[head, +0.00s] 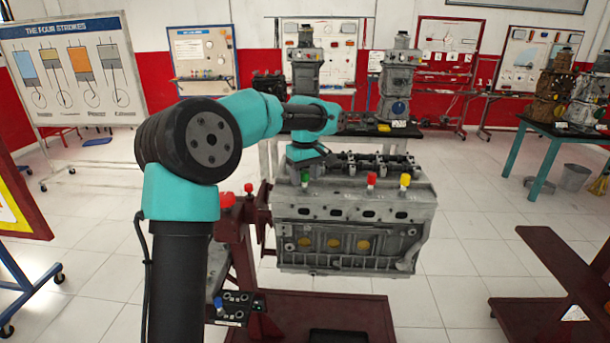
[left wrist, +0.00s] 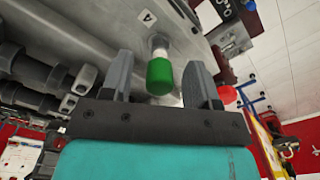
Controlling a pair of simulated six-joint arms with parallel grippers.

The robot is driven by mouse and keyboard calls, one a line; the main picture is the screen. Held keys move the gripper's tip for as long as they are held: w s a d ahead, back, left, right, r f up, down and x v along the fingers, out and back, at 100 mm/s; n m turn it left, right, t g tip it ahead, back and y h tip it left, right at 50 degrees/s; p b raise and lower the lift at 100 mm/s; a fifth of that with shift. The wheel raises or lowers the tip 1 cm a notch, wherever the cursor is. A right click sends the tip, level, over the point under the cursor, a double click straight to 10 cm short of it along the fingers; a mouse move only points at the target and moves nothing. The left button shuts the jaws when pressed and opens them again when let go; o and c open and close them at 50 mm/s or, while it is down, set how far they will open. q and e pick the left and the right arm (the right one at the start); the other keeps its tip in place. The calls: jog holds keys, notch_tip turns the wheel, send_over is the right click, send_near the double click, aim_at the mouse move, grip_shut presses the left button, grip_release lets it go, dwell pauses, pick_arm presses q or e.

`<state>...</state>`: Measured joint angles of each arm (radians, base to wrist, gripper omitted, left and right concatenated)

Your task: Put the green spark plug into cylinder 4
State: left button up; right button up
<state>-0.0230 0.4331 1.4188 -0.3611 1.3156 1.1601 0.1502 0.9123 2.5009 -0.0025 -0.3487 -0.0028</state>
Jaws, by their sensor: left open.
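The green spark plug (head: 305,177) stands at the left end of the engine block (head: 350,215), on its upper front edge. In the left wrist view the green cap (left wrist: 159,77) and a white neck stick out from the grey metal; how deep it sits is hidden. In the head view my left gripper (head: 307,160) is small and partly hidden, just above the plug. The right gripper is not in view.
A red plug (head: 371,179) and a yellow plug (head: 404,180) stand along the same edge farther right. Dark valve gear (head: 365,162) runs along the block's top. A dark red stand (head: 240,240) with red knobs is at the block's left.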

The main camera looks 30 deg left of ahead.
pick_arm(q)
notch_tip(320, 180, up, 18)
jog(key=shift+f, duration=0.25)
dwell(0.6)
